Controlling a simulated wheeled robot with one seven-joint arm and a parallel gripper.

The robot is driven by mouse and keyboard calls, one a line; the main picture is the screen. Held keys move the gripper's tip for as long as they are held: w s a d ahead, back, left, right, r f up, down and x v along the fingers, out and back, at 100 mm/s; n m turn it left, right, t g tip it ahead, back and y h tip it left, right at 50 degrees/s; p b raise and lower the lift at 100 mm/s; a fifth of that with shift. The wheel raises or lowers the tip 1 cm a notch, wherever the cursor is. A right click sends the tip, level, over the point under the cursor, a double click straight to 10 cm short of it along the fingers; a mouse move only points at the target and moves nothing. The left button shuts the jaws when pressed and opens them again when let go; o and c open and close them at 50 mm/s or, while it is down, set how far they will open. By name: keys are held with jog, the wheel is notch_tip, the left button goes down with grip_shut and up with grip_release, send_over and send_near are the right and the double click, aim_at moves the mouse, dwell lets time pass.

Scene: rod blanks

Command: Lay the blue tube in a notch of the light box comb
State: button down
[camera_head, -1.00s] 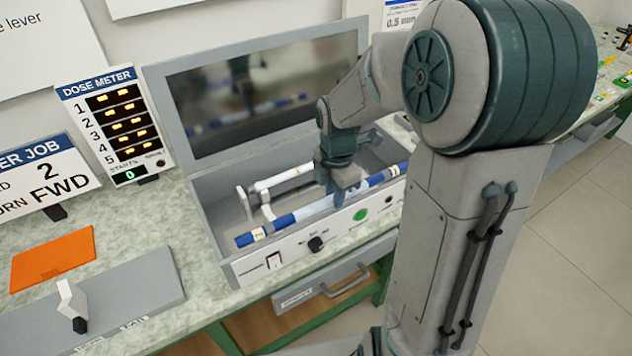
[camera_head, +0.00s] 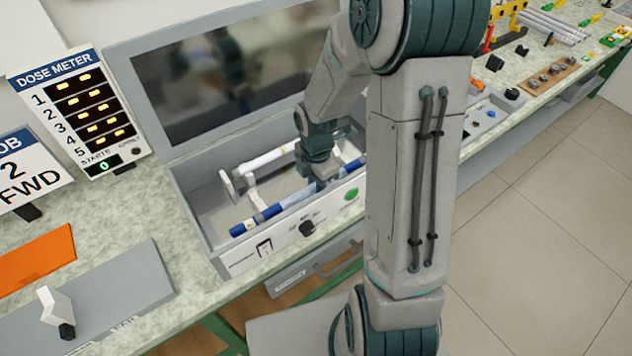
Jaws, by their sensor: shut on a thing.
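The light box (camera_head: 195,212) stands open on the bench with its dark-panelled lid raised. The blue tube (camera_head: 272,211) lies lengthwise over the front part of the box, close to the front wall. It has blue ends, a pale band near the left end and a lighter middle. My gripper (camera_head: 320,182) points down into the box and is shut on the blue tube right of its middle; the fingertips are partly hidden. The white comb (camera_head: 253,193) stands behind the tube's left part. I cannot tell whether the tube touches a notch. My arm hides the box's right end.
A white rod (camera_head: 268,159) lies behind the tube in the box. The dose meter (camera_head: 88,112) stands left of the box. An orange sheet (camera_head: 35,257) and a grey plate with a white lever (camera_head: 53,308) lie at the front left. Other parts crowd the bench at the right.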

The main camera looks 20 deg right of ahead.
jog(key=shift+f, duration=0.2)
jog(key=shift+f, duration=0.2)
jog(key=c, duration=1.3)
grip_release()
jog(key=shift+o, duration=0.2)
jog(key=shift+r, duration=0.15)
